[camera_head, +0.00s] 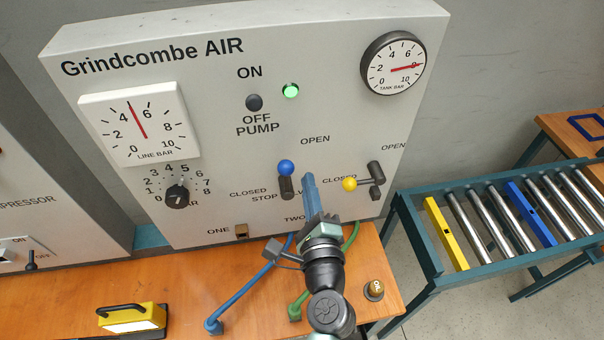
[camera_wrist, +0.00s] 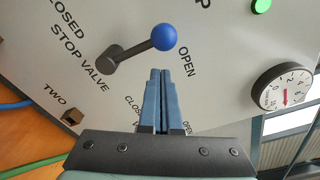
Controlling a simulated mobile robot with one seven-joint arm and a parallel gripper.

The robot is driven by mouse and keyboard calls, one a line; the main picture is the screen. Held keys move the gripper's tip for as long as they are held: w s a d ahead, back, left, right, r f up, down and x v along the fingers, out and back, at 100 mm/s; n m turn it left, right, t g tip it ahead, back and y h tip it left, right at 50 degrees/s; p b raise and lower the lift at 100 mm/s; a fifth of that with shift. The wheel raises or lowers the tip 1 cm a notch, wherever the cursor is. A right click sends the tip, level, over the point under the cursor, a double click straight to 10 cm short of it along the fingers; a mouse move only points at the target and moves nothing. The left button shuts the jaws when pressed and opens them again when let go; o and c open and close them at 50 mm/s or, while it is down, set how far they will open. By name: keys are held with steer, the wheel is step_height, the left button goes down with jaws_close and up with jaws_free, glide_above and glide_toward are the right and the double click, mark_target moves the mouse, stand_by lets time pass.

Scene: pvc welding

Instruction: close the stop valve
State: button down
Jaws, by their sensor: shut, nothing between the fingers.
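The stop valve is a dark lever (camera_head: 287,188) with a blue ball (camera_head: 286,167) on its end, on the front of the grey panel. The lever stands about upright, with CLOSED to its left and OPEN to its upper right. In the wrist view the blue ball (camera_wrist: 164,37) is on the OPEN side of the dark lever (camera_wrist: 125,52). My gripper (camera_head: 309,178) is shut and empty, just right of the lever in the head view. In the wrist view its fingertips (camera_wrist: 160,72) are just below the ball, with a small gap showing.
A second valve with a yellow ball (camera_head: 349,184) is to the right of my gripper. A pump switch (camera_head: 254,102) and lit green lamp (camera_head: 291,91) are above. Blue (camera_head: 245,293) and green (camera_head: 302,302) hoses run below, over the wooden bench (camera_head: 190,285). A roller conveyor (camera_head: 480,215) is at right.

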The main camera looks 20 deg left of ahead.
mark_target(286, 176)
steer(key=shift+s+a+r+p, duration=0.2)
steer(key=shift+a+r+p, duration=0.15)
steer(key=shift+a, duration=0.3)
steer(key=shift+s+a+r+n+b, duration=0.1)
steer(key=shift+s+a+n+b, duration=0.25)
steer(key=shift+n+b, duration=0.35)
steer(key=n, duration=0.1)
steer(key=a+n+b, duration=0.1)
steer(key=shift+s+a+n, duration=0.2)
steer(key=shift+s+n, duration=0.1)
steer(key=shift+s, duration=0.1)
steer(key=s+a+f+n+b, duration=0.3)
steer(key=a+f+n+b, duration=0.2)
steer(key=n+b, duration=0.7)
steer(key=shift+s+a+n+t+y, duration=0.25)
steer(key=shift+s+n+t+y, duration=0.15)
steer(key=shift+n, duration=0.3)
steer(key=shift+b, duration=0.35)
